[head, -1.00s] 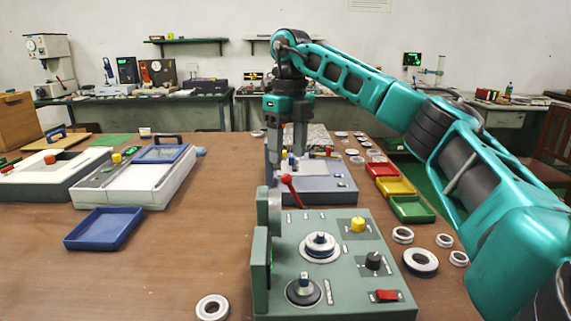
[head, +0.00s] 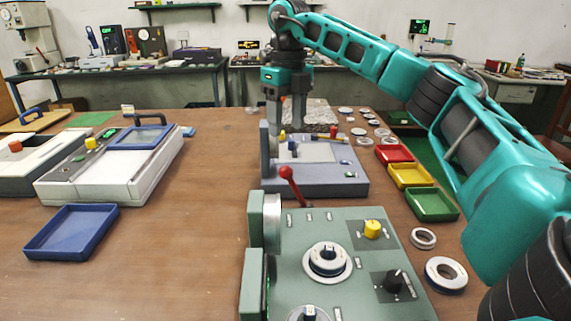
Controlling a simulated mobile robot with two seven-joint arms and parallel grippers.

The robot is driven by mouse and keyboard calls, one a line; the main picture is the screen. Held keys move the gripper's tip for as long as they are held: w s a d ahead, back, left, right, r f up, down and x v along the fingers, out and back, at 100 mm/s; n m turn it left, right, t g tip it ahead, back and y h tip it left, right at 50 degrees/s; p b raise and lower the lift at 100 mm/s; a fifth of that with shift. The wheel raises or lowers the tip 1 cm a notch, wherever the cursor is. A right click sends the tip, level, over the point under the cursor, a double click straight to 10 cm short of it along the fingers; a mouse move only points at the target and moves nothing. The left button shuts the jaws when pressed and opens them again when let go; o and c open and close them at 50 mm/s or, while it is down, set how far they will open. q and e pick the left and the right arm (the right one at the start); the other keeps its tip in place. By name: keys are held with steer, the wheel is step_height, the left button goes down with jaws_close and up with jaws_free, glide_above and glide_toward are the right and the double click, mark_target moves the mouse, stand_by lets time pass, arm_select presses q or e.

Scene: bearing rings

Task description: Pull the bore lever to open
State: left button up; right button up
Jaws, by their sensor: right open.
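A lever with a red ball knob (head: 287,172) leans to the left at the back edge of a green machine panel (head: 300,250). I cannot tell which lever is the bore lever. My right gripper (head: 286,123) points down beyond this lever, over the grey-blue device (head: 340,180) behind the panel. Its fingers are apart, with nothing visible held between them. Small blue, yellow and red knobs on that device show close to the fingers, and whether they touch is unclear. My left gripper is out of view.
Red (head: 394,153), yellow (head: 411,175) and green (head: 432,204) trays stand to the right, with metal rings (head: 446,275) nearby. A blue tray (head: 70,232) and a white device (head: 110,165) are on the left. The wooden table (head: 170,270) is bare left of the panel.

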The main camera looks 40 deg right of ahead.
steer(key=b, duration=0.2)
glide_above(297, 193)
steer(key=w+a, duration=0.1)
steer(key=w, duration=0.1)
steer(key=f, duration=1)
steer(key=shift+w+a+f, duration=0.15)
steer(key=shift+a+f, duration=0.05)
steer(key=shift+f, duration=0.1)
jaws_close()
